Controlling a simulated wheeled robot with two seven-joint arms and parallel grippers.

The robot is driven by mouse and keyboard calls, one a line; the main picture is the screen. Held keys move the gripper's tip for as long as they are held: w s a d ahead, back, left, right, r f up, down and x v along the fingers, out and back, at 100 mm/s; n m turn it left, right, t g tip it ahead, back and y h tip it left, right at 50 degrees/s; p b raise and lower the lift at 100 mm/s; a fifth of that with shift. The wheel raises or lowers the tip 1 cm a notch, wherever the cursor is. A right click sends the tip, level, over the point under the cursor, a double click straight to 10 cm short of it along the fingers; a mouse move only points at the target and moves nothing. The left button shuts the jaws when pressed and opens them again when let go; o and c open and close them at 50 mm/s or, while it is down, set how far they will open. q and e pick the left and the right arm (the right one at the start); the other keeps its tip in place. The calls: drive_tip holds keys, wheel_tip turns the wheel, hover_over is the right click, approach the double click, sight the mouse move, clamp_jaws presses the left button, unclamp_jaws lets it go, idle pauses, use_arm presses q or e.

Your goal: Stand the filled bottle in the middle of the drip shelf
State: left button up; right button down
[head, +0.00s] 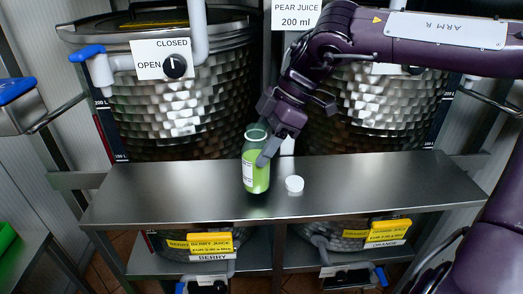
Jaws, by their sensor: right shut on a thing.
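The filled bottle (256,176) is clear with green liquid and a white label, and its mouth is open. It is upright at about the middle of the steel drip shelf (390,187). I cannot tell whether its base touches the shelf. My right gripper (262,157) comes from the upper right and is shut on the bottle near its upper part. One finger shows against the bottle's front right side. A white cap (294,184) lies on the shelf just right of the bottle. My left gripper is not in view.
Two hammered steel tanks (185,100) stand behind the shelf. A tap with a blue handle (88,52) and a knob panel (160,60) are at upper left. Yellow berry (211,243) and orange (388,232) labels hang below. The shelf's left and right parts are clear.

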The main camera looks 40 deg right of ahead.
wheel_tip(320, 180, down, 2)
drive_tip(key=shift+f, duration=0.15)
drive_tip(key=shift+f, duration=0.15)
drive_tip(key=c, duration=0.6)
unclamp_jaws()
drive_tip(key=shift+d+r, duration=0.1)
drive_tip(key=shift+r, duration=0.15)
drive_tip(key=b+v, duration=0.1)
drive_tip(key=v, duration=1)
drive_tip(key=shift+s+d+r, duration=0.15)
drive_tip(key=shift+d+r, duration=0.1)
drive_tip(key=shift+r, duration=0.05)
